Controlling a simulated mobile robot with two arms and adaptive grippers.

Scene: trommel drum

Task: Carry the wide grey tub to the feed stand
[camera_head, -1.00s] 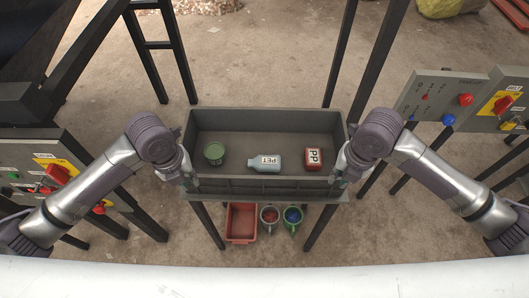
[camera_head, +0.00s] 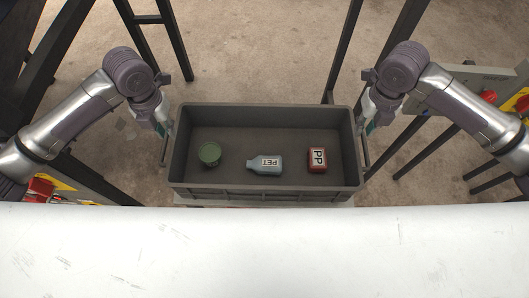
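The wide grey tub (camera_head: 265,191) is in the middle of the head view, long side towards me. It holds a green can (camera_head: 209,153), a blue-grey PET bottle (camera_head: 265,165) and a red PP container (camera_head: 317,159). My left gripper (camera_head: 162,134) is at the tub's left end, just outside the rim. My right gripper (camera_head: 367,132) is at the right end, also just outside the rim. Both point downward with thin dark parts beside the end walls. Whether the fingers are open, or touch the tub, is too small to tell. The tub's underside is hidden.
A grey control panel (camera_head: 462,80) with red knobs stands at the right, close to my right arm. Dark frame legs (camera_head: 344,50) rise behind the tub. Another red and yellow control (camera_head: 45,185) shows at the lower left. Open concrete floor (camera_head: 260,60) lies behind the tub.

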